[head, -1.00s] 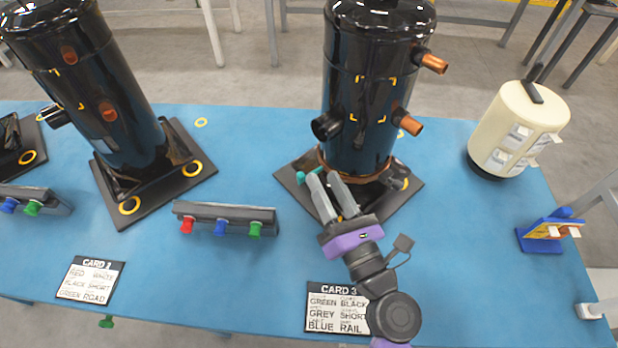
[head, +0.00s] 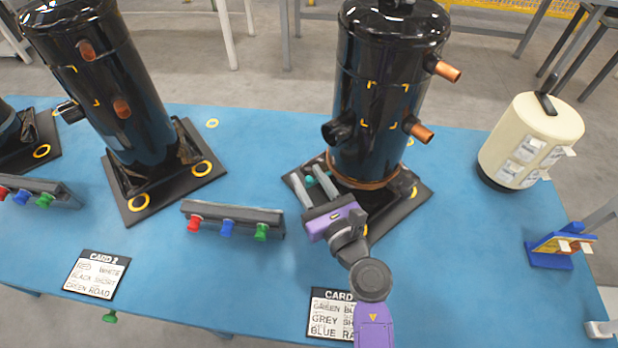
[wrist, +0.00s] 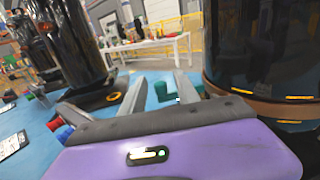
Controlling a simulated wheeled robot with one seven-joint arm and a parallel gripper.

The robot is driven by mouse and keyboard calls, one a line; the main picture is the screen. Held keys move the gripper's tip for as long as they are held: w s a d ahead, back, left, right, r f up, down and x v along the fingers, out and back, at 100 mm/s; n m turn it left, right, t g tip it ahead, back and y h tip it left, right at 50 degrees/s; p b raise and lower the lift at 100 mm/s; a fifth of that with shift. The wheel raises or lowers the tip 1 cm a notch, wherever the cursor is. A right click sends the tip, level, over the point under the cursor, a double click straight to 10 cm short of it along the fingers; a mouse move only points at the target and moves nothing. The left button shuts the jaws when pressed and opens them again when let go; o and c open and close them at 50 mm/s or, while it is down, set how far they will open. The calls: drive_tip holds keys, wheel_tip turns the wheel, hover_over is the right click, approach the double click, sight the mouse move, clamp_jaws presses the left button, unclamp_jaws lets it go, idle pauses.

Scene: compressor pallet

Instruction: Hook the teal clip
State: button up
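The teal clip (head: 309,180) is a small piece at the left side of the foot of the middle black compressor (head: 378,130), on its dark base plate (head: 408,205). My gripper (head: 307,173) is open, with one grey finger on each side of the clip in the head view. In the wrist view the clip (wrist: 163,91) shows as an L-shaped teal piece between the two fingers, nearer the right one. Whether a finger touches it I cannot tell. A copper-brown ring (head: 362,180) circles the compressor's foot.
The compressor wall rises close to the right of my gripper in the wrist view. A grey rail with red, blue and green knobs (head: 232,217) lies to the left. CARD 3 (head: 330,312) lies in front. A cream cylinder (head: 530,140) stands at the right.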

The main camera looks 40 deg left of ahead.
drive_tip(key=shift+a, duration=0.15)
clamp_jaws()
